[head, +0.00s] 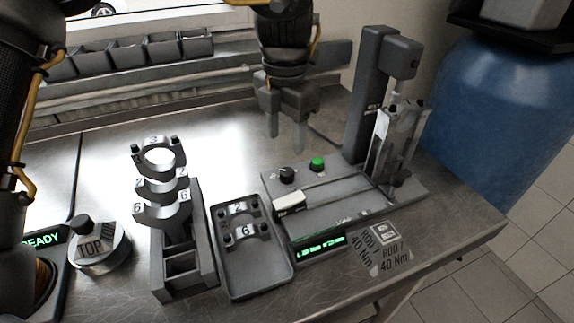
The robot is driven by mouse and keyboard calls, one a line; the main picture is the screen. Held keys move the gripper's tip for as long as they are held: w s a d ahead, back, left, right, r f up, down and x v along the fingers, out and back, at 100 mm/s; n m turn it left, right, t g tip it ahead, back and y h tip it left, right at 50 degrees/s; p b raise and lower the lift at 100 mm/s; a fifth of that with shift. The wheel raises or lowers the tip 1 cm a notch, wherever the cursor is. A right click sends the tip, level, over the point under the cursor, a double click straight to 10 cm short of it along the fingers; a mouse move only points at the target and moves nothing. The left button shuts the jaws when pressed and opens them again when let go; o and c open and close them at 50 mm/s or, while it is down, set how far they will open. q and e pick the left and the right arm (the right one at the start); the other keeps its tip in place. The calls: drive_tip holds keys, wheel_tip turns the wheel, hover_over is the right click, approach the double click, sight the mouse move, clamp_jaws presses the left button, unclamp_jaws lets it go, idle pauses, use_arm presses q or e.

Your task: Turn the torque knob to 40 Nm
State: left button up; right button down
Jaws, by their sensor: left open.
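The torque knob (287,174) is a small black dial on the grey base of the press station, left of a green button (317,162). Small marks around the knob are too small to read. My left gripper (285,132) points down from the top, open and empty. Its fingertips show above the knob in the picture and look apart from it. A small display (319,245) with green text sits at the station's front edge; its text is too small to read surely. A label (381,250) beside it reads ROD 7, 40 Nm. My right gripper is out of view.
The grey press column (370,95) stands right of my gripper, with a metal rod (398,125) upright in it. A rack of numbered caps (185,240), a tray (252,270) and a round TOP part (98,250) stand left. Bins (128,50) line the back. A blue barrel (500,120) stands right.

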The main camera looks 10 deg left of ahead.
sight(287, 171)
use_arm(q)
drive_tip(key=f, duration=0.2)
drive_tip(key=w+f, duration=0.1)
drive_tip(key=f, duration=0.1)
drive_tip(key=w+f, duration=0.1)
drive_tip(key=f, duration=0.1)
drive_tip(key=shift+w+f, duration=0.2)
drive_tip(key=shift+f, duration=0.1)
drive_tip(key=f, duration=0.1)
drive_tip(key=s+f, duration=0.1)
drive_tip(key=shift+f, duration=0.4)
drive_tip(key=shift+w+f, duration=0.25)
drive_tip(key=shift+f, duration=0.25)
drive_tip(key=shift+s, duration=0.1)
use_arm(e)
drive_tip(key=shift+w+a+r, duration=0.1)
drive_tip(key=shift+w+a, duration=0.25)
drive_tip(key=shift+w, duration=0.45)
use_arm(q)
drive_tip(key=c, duration=1)
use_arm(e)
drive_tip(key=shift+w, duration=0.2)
